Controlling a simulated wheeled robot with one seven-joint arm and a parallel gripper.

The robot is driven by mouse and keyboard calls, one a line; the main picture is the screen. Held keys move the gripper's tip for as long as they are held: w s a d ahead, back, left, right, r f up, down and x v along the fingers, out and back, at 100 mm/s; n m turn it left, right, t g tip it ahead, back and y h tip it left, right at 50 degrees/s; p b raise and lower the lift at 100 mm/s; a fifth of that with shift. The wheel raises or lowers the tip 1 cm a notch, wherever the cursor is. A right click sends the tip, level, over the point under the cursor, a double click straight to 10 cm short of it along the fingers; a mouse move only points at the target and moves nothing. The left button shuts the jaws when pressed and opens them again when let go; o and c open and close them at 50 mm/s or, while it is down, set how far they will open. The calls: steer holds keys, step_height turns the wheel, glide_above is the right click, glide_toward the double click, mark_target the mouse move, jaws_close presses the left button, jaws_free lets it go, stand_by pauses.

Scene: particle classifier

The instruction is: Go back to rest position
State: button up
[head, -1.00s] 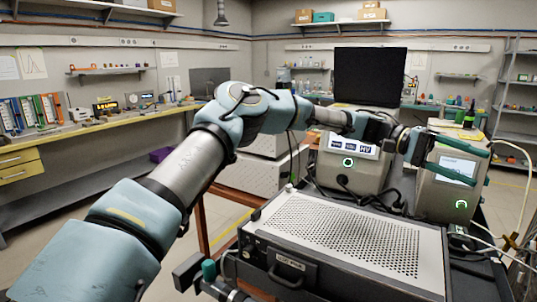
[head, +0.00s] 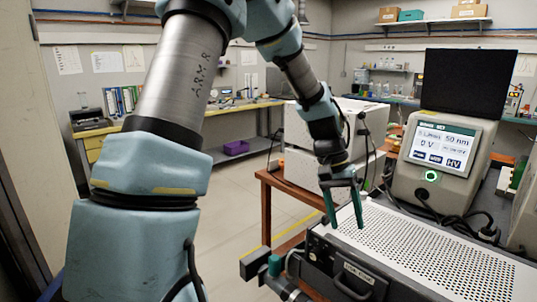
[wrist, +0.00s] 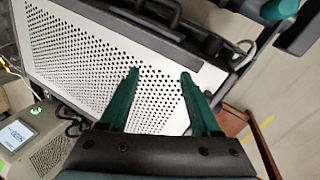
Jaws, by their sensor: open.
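My gripper (head: 345,222) hangs from my arm with its two green fingers pointing down. It is above the left end of a perforated metal box (head: 430,245). In the wrist view my gripper (wrist: 160,75) has its fingers apart with nothing between them, and the perforated white top of the box (wrist: 85,60) lies below. I cannot tell the exact height of the fingertips above the box.
An instrument with a lit screen (head: 443,148) stands behind the box at right, with black cables beside it. A dark monitor (head: 470,85) rises behind it. A black handle (head: 355,280) is on the box front. Open floor (head: 235,195) lies to the left.

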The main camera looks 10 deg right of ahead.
steer(key=s+a+r+n+t+y, duration=0.2)
steer(key=a+n+t, duration=0.35)
steer(key=a, duration=2.55)
steer(key=s+b+x, duration=0.1)
steer(key=b+x, duration=0.6)
steer(key=x, duration=0.1)
steer(key=shift+f+n+g, duration=0.15)
steer(key=shift+n+g, duration=0.2)
steer(key=shift+g, duration=0.1)
steer(key=shift+d, duration=0.1)
